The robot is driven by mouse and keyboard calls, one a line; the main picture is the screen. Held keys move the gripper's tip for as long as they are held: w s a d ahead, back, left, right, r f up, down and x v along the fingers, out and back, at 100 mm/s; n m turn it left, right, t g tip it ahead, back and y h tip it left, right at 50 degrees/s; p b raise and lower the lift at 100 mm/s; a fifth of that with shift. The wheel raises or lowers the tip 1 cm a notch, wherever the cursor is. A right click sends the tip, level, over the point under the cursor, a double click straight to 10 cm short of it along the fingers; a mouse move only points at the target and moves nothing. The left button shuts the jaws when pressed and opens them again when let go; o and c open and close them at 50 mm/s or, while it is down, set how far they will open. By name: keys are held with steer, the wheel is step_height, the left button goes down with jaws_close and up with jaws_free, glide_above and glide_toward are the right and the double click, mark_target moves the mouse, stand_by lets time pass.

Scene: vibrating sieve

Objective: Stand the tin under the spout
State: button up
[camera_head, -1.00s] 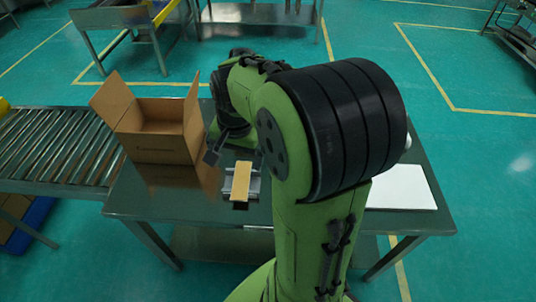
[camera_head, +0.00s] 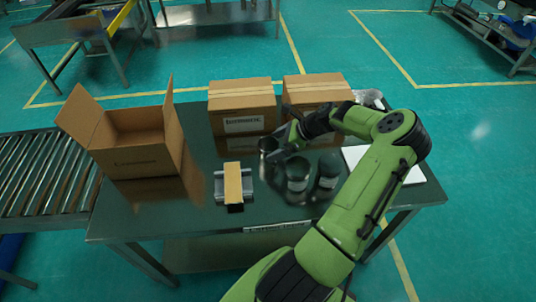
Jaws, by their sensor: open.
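My gripper (camera_head: 283,143) reaches over the middle of the dark table (camera_head: 210,212) from the right, beside a small grey metal tin (camera_head: 267,146). It is open; whether its fingers touch that tin I cannot tell. Two more dark cylindrical tins, one in the middle (camera_head: 297,176) and one to its right (camera_head: 327,171), stand nearer the front, left of my forearm. A grey metal piece with a tan strip on top (camera_head: 233,184) sits left of them. I cannot make out a spout or clearly identify the sieve in this view.
An open cardboard box (camera_head: 140,145) stands at the table's left, beside a roller conveyor (camera_head: 40,177). Two closed cartons, left (camera_head: 242,107) and right (camera_head: 316,90), stand at the back. A white sheet (camera_head: 415,176) lies at the right. The front left tabletop is clear.

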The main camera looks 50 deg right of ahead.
steer(key=b+x, duration=0.1)
steer(key=x, duration=0.3)
steer(key=shift+w+a+f, duration=0.1)
steer(key=shift+f, duration=0.15)
steer(key=shift+r, duration=0.15)
steer(key=c, duration=1.1)
step_height(320, 180, up, 10)
steer(key=p, duration=0.3)
step_height(320, 180, up, 7)
steer(key=p, duration=0.7)
glide_above(268, 149)
steer(key=s+a, duration=0.2)
steer(key=w+a+f+n+g+y+b, duration=0.1)
steer(key=a+f+n, duration=0.1)
steer(key=a, duration=1.4)
steer(key=w+a+f+n+g+y+b, duration=0.1)
steer(key=w+a+f+n+b, duration=0.1)
steer(key=a, duration=1.4)
step_height(268, 149, up, 9)
steer(key=w+m+t+h, duration=0.1)
steer(key=m+t+h, duration=0.2)
steer(key=m, duration=0.4)
steer(key=shift+w+d+h, duration=0.15)
steer(key=shift+w+h, duration=0.05)
steer(key=shift+h, duration=0.4)
